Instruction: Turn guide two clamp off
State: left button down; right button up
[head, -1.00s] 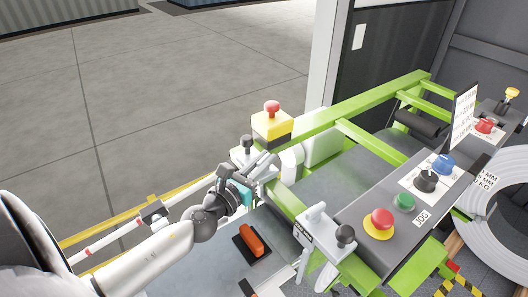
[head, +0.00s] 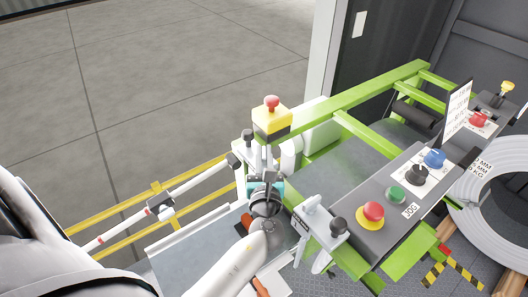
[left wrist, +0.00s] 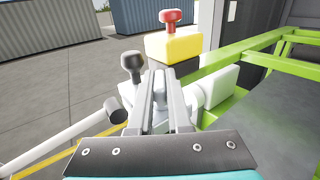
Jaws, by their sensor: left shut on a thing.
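A guide clamp with a black knob (head: 247,135) stands at the far end of the green frame, beside a yellow box with a red button. My left gripper (head: 263,152) is just right of that knob. In the left wrist view the fingers (left wrist: 160,95) are closed around a light grey rounded part (left wrist: 158,108) at this clamp; the black knob (left wrist: 132,62) stands upright to their left. The fingers hide much of the held part. A second clamp, white with a black knob (head: 337,225), stands nearer, by the control panel. No label shows which is guide two. My right gripper is not in view.
The yellow box with red button (head: 271,120) is close behind my left gripper. A grey control panel (head: 375,240) with knobs and buttons is at right. A white rail (head: 190,185) reaches toward the clamp from the left. A wire coil (head: 455,205) is far right.

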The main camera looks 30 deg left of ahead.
pick_arm(q)
jog(key=shift+n+g+y, duration=1)
jog(key=shift+y, duration=0.3)
jog(key=shift+b, duration=0.3)
jog(key=c, duration=0.9)
grip_release()
jog(key=shift+o, duration=0.2)
